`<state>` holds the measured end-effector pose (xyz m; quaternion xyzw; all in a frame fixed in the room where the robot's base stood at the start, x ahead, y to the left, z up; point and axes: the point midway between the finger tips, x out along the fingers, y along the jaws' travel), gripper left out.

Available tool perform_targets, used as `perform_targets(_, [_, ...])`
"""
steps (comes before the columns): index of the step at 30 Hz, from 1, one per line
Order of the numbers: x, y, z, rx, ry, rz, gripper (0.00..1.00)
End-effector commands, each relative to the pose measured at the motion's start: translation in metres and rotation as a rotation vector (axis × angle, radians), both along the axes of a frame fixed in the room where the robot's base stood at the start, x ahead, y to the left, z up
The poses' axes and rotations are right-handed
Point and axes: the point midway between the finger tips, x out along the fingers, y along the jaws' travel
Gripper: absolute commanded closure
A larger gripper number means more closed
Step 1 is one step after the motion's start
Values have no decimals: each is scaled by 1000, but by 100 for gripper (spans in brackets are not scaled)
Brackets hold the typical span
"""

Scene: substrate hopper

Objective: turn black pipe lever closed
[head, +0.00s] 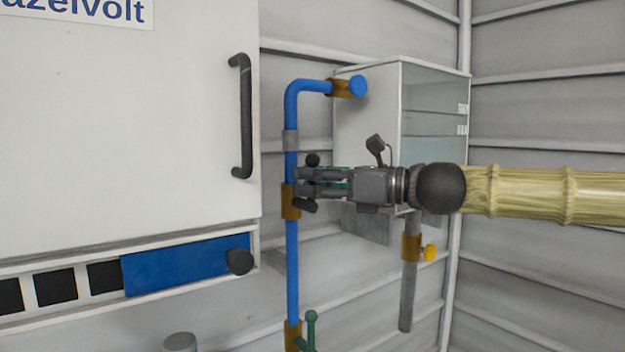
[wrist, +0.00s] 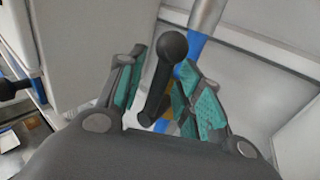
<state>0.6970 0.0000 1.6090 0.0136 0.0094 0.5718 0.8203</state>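The black lever (wrist: 161,86) with a ball knob stands between my two teal-padded fingers in the wrist view, with gaps visible on both sides. In the head view its black knob (head: 312,160) shows just above my gripper (head: 304,188). The lever sits at a brass valve body (head: 290,203) on the blue pipe (head: 292,262); most of the lever is hidden behind my fingers there. My gripper (wrist: 170,92) is open around the lever, reaching in from the right. The blue pipe also shows behind the lever in the wrist view (wrist: 190,52).
A white cabinet (head: 120,120) with a black handle (head: 244,115) is left of the pipe. A grey-white box (head: 365,115) is behind my gripper. A blue-handled valve (head: 357,86) is above, a green lever (head: 311,328) below, and a yellow-handled valve (head: 429,252) lower right.

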Motion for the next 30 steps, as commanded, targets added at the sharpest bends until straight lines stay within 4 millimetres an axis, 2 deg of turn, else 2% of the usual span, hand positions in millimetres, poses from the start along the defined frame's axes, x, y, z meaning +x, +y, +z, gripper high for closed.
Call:
perform_targets(6, [0,0,0,0,0,0,66])
perform_targets(12, [0,0,0,0,0,0,100])
perform_targets(23, [3,0,-1,11,7,0,100])
perform_targets(30, [16,-1,-5,74,53,3,100])
